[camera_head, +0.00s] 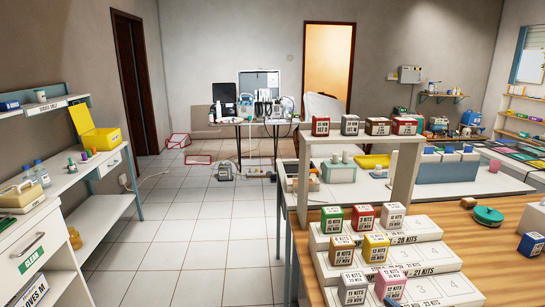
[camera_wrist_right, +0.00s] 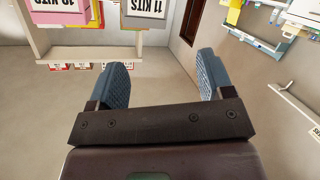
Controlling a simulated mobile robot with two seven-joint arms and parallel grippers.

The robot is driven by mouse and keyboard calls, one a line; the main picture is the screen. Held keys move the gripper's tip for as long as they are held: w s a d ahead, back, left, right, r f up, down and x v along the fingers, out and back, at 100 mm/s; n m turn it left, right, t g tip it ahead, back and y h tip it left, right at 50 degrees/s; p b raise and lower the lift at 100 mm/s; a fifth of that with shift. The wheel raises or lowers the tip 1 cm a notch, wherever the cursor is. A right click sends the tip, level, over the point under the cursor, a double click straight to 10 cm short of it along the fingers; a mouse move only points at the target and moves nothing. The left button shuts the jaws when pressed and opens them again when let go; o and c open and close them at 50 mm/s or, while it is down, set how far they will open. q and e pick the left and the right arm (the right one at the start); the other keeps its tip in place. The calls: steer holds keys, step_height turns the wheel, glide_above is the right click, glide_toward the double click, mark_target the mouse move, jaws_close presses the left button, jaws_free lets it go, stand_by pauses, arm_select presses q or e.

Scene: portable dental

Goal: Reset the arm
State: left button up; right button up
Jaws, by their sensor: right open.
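My right gripper (camera_wrist_right: 162,60) is open in the right wrist view, with two blue ridged pads set wide apart. Nothing is between the pads. In that view, which looks upside down, a box labelled 11 KITS (camera_wrist_right: 146,10) and a box labelled 10 KITS (camera_wrist_right: 62,12) are at the top edge, clear of the fingers. In the head view the pink box (camera_head: 389,284) stands on the stepped white rack (camera_head: 425,255). A small blue tip at the bottom edge just below it may be part of my right gripper. My left gripper is not in view.
A white shelf stand (camera_head: 402,178) rises behind the rack on the wooden counter (camera_head: 490,240). A green round object (camera_head: 487,215) and a blue box (camera_head: 532,246) lie to the right. A white bench (camera_head: 75,185) lines the left. The tiled floor (camera_head: 190,240) between is open.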

steer(key=s+d+f+m+g+h, duration=0.1)
steer(key=s+d+f+m+h, duration=0.1)
steer(key=s+f, duration=0.6)
steer(key=s+d+f+m+g+h, duration=0.2)
steer(key=s+f, duration=0.6)
steer(key=s, duration=0.5)
steer(key=shift+d+m+h, duration=0.35)
steer(key=shift+m+h, duration=0.15)
steer(key=shift+m, duration=0.7)
steer(key=shift+s+f, duration=0.1)
